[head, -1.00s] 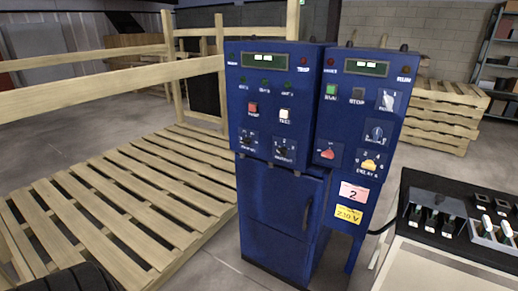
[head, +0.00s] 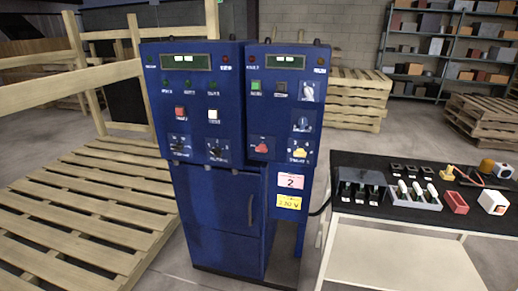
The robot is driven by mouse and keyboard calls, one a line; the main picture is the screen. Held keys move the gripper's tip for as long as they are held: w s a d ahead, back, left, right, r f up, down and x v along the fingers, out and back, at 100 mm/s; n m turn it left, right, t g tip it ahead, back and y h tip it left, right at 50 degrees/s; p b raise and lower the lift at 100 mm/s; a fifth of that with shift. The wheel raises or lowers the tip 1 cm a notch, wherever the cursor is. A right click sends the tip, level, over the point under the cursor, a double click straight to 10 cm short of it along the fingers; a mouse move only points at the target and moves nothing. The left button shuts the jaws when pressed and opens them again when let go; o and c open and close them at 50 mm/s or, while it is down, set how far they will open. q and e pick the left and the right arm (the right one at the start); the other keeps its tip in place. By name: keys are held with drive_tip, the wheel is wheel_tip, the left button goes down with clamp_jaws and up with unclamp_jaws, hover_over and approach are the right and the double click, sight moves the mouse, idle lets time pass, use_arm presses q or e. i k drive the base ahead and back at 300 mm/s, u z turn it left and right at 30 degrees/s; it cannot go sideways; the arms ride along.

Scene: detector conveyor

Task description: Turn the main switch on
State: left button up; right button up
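A blue control cabinet (head: 215,222) stands upright in the middle of the head view. Its right panel has a red rotary knob (head: 262,147) at lower left, a yellow knob (head: 300,152) at lower right, and two more knobs above that. Green (head: 255,87) and dark (head: 281,89) buttons sit higher. The left panel has a red button (head: 180,112), a white button (head: 213,115) and two dark dials. Labels are too small to read, so I cannot tell for sure which control is the main switch. Neither of my grippers is in view.
A black-topped table (head: 480,222) stands to the right with switch blocks, a small red bin (head: 455,203) and other parts. A cable joins cabinet and table. Wooden pallets (head: 70,225) lie at left. Stacked pallets (head: 350,98) and shelves (head: 440,50) stand behind. Some floor is clear behind the table.

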sight(261, 148)
drive_tip(key=k, duration=1.1)
drive_tip(key=z, duration=1.1)
drive_tip(key=i, duration=1.65)
drive_tip(key=u, duration=0.9)
drive_tip(key=i, duration=0.45)
drive_tip(key=u, duration=0.45)
